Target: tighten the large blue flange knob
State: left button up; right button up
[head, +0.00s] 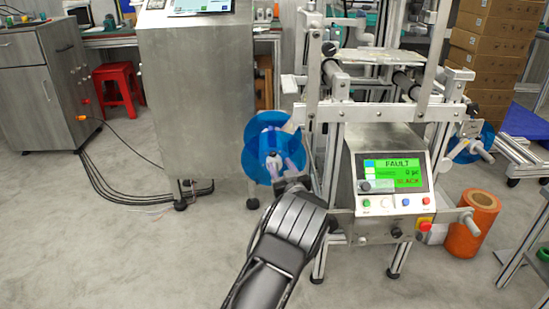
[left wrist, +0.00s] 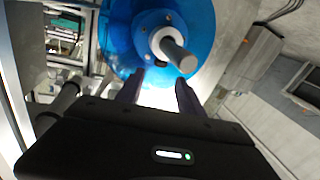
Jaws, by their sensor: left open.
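The large blue flange (head: 254,133) is a round blue disc on the left side of the machine. In the left wrist view the blue disc (left wrist: 205,25) fills the top middle, with a pale hub (left wrist: 150,24) and a grey shaft end (left wrist: 178,54) sticking out from its centre. My left gripper (head: 282,166) is in front of the disc in the head view and covers part of its lower right. Its two dark fingers (left wrist: 158,88) are apart and point at the hub, with nothing clearly held between them. Whether they touch the hub cannot be told. My right gripper is not in view.
The machine's control panel (head: 393,172) shows a green FAULT screen, right of my left arm. A steel cabinet (head: 195,100) stands behind and left of the flange. A second blue disc (head: 466,150) and an orange roll (head: 470,225) are at right. The left floor is mostly clear.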

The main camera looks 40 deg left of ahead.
aim_at(274, 155)
pick_arm(q)
jog(key=b+x, duration=0.2)
jog(key=x, duration=0.4)
jog(key=shift+f, duration=0.15)
jog(key=shift+w+a, duration=0.35)
jog(key=shift+a, duration=0.1)
jog(key=shift+c, duration=0.5)
grip_shut()
